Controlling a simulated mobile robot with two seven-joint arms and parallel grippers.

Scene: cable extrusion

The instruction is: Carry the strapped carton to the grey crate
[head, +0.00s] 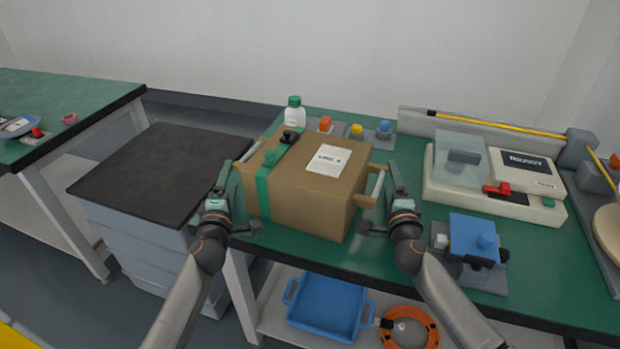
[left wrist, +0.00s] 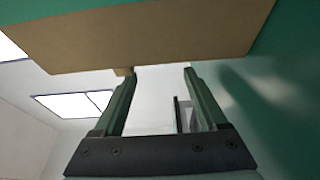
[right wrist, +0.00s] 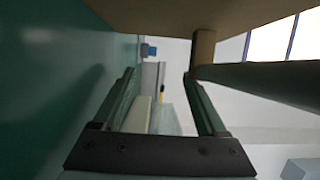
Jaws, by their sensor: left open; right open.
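The brown carton (head: 315,205) with a green strap (head: 263,196) and a white label sits on the green bench, a bar handle on each side. My left gripper (head: 235,206) is open beside its left side. My right gripper (head: 382,206) is open beside its right side, near the right handle (head: 377,184). In the right wrist view the handle bar (right wrist: 270,75) passes by one fingertip, not between the fingers. In the left wrist view the carton (left wrist: 150,35) is above the open, empty fingers. The grey crate (head: 140,220), with a dark flat top, stands left of the bench.
Behind the carton stand a green-capped bottle (head: 294,111) and small coloured knobs. A scale-like device (head: 495,185) and a blue fixture (head: 473,237) are to the right. A blue tray (head: 327,306) sits on the shelf below. Another green bench (head: 70,95) is far left.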

